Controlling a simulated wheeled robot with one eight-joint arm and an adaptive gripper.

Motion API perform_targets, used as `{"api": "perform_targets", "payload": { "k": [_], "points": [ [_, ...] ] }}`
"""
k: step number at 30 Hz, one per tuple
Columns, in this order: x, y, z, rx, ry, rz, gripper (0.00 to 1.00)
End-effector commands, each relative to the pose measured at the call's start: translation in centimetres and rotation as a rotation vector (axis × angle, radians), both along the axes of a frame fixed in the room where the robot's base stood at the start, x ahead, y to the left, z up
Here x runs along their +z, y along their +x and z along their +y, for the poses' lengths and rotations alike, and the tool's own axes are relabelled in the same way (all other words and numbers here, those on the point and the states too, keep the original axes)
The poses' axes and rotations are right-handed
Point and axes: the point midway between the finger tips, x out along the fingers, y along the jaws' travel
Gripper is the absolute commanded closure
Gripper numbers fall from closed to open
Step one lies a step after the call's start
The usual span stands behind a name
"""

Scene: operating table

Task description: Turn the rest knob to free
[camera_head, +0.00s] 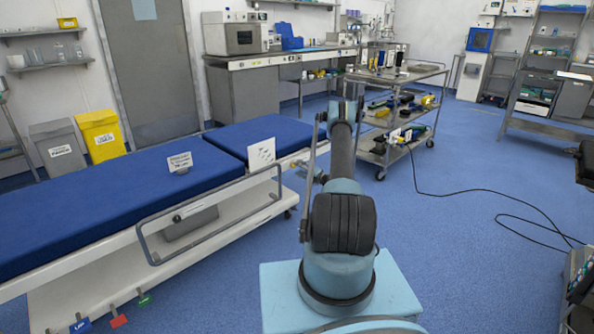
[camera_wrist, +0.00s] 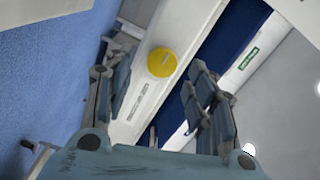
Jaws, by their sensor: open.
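In the wrist view a round yellow knob (camera_wrist: 162,62) with a small dark mark sits on the white side panel (camera_wrist: 190,22) of the operating table. Small printing lies beside it, too small to read. My gripper (camera_wrist: 163,82) is open and empty, with one finger on each side of the picture and the knob between them in view. I cannot tell how far the fingertips are from it. In the head view the blue-padded operating table (camera_head: 95,205) stands at the left, and my arm reaches toward its right end. The knob is not clearly visible there.
A metal side rail (camera_head: 205,205) runs along the table's near side. Coloured pedals (camera_head: 118,320) stick out below. A metal cart (camera_head: 395,110) stands behind my arm. A black cable (camera_head: 470,192) crosses the otherwise open floor at right.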

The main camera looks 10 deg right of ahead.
Motion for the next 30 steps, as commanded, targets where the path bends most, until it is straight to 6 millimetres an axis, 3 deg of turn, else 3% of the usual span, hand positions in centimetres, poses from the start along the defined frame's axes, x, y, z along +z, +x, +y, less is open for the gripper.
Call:
{"api": "perform_targets", "payload": {
  "k": [9, 22, 26, 30],
  "points": [
    [-0.1, -3.1, -2.3, 0.0, -0.001, 0.001, 0.49],
    [0.0, -3.4, -2.5, 0.001, -0.002, 0.001, 0.49],
    [1.4, -3.1, -2.1, 0.011, -0.019, 0.01, 0.49],
    [4.4, -2.8, -1.0, 0.037, -0.062, 0.031, 0.49]
  ]
}}
